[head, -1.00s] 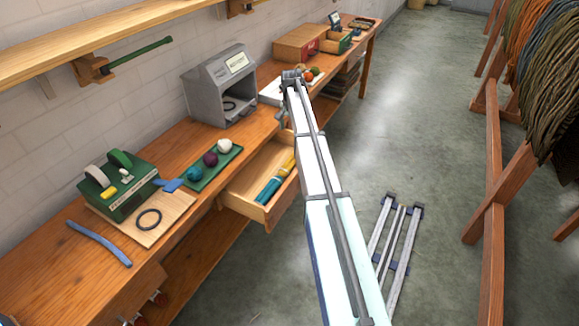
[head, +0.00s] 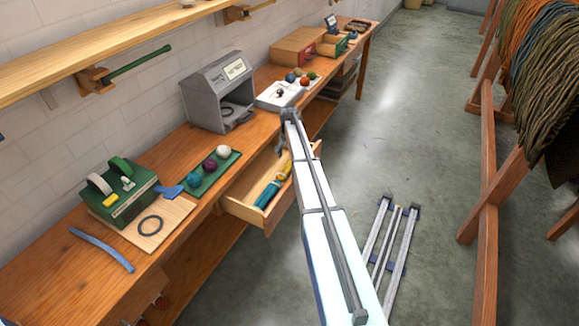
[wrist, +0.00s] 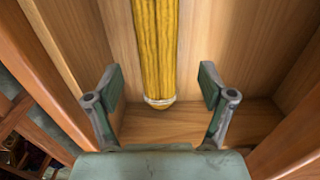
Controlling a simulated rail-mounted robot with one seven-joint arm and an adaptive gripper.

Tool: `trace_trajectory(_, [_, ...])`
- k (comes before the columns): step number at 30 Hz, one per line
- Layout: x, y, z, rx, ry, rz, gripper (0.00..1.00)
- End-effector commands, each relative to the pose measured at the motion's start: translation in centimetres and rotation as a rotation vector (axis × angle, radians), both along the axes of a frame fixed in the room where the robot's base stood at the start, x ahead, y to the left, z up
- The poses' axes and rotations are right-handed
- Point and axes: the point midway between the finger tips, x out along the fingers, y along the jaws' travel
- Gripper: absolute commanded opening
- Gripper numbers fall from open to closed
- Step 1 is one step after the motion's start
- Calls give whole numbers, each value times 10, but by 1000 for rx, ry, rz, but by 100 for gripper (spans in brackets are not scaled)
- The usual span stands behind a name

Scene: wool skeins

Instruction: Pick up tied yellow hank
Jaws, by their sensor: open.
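The tied yellow hank (wrist: 156,50) lies lengthwise in the open wooden drawer, with a pale tie (wrist: 160,101) around its near end in the wrist view. Its far end is out of that frame. In the head view the yellow hank (head: 285,170) shows beside my arm. My gripper (wrist: 158,82) is open above the drawer, its two fingers apart on either side of the hank's tied end, with nothing held. In the head view the fingers are mostly hidden by my arm. A blue-teal hank (head: 267,194) lies in the same drawer, nearer the front.
The drawer (head: 243,210) has raised wooden walls close around the fingers. On the bench (head: 190,145) are a green tray (head: 231,160) with yarn balls, a grey booth (head: 205,100) and a green machine (head: 122,197). The floor at right is open around a metal frame (head: 390,245).

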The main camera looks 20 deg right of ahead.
Motion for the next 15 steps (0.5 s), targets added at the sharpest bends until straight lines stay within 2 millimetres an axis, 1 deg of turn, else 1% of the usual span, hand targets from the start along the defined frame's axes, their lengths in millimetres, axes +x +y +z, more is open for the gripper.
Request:
trace_trajectory(9, [0, -3, -38, 0, 1, 0, 81])
trace_trajectory(12, [-1, -3, -43, 0, 1, 0, 81])
trace_trajectory(15, [-1, -3, -44, 0, 0, 0, 81])
